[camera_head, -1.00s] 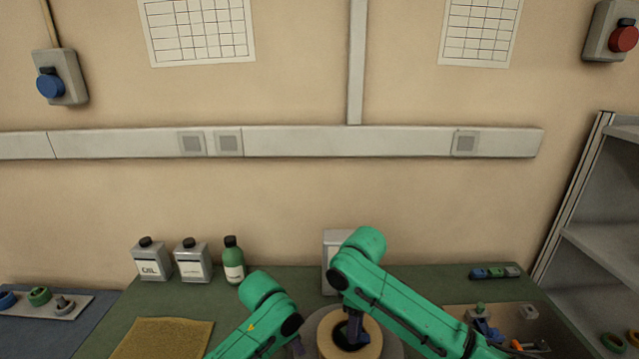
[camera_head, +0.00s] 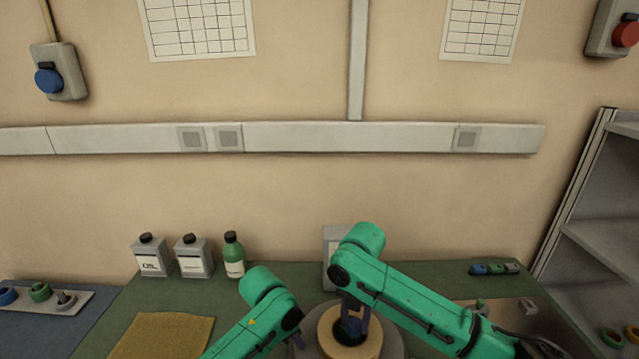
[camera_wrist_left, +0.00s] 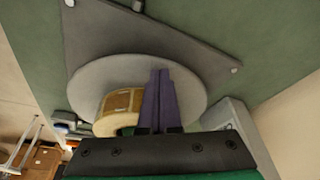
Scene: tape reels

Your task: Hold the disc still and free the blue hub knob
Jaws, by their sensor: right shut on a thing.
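The tape reel is a grey disc (camera_head: 391,345) with a tan tape roll (camera_head: 330,345) on it, partly cut off at the bottom of the head view. The blue hub knob (camera_head: 351,329) sits in the dark centre of the roll. My right gripper (camera_head: 355,322) is shut on the knob from above, a finger at each side. My left gripper (camera_head: 298,345) is at the disc's left edge. In the left wrist view its purple fingers (camera_wrist_left: 160,74) are together, in front of the disc (camera_wrist_left: 90,80). Contact with the rim cannot be told. The tape roll (camera_wrist_left: 119,107) shows behind them.
A grey box (camera_head: 336,240) stands just behind the reel. Two grey cans (camera_head: 150,258) and a green bottle (camera_head: 234,256) stand at the back left. A yellow mat (camera_head: 160,336) lies at the front left. My right forearm covers part of a parts tray (camera_head: 512,318) at right.

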